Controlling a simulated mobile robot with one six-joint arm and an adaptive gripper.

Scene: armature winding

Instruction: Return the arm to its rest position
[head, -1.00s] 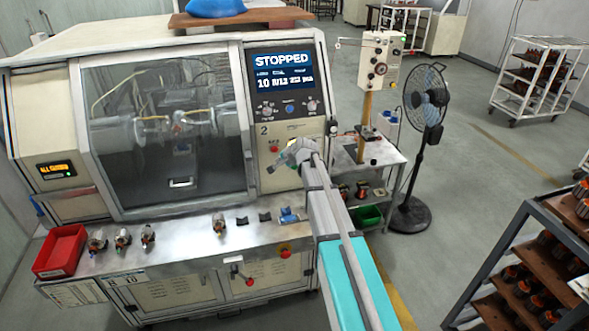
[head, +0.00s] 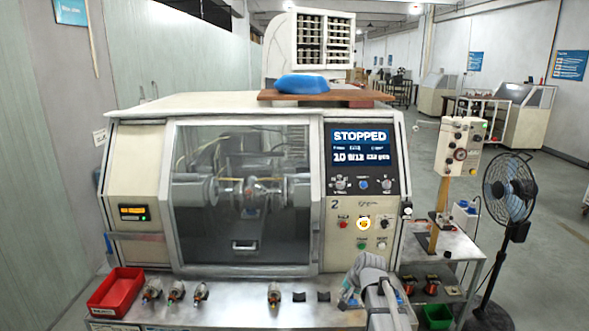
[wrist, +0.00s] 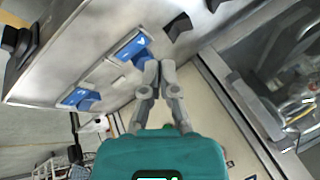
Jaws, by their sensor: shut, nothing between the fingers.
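My gripper (head: 349,297) is at the right end of the metal ledge in front of the winding machine (head: 225,110), partly hidden behind my own arm. In the wrist view my gripper (wrist: 158,68) has its fingers together with nothing between them. They appear near a blue holder (wrist: 133,46) on the ledge; I cannot tell the exact gap. A second blue holder (wrist: 82,98) lies further left in that view. The machine's screen (head: 361,150) reads STOPPED and its door (head: 243,195) is closed.
A red bin (head: 116,292) and several armatures (head: 176,291) stand along the ledge (head: 235,300), with dark empty-looking holders (head: 311,296) right of them. A side cart (head: 455,245) and a black fan (head: 508,190) stand to the right. Open floor (head: 560,240) lies beyond.

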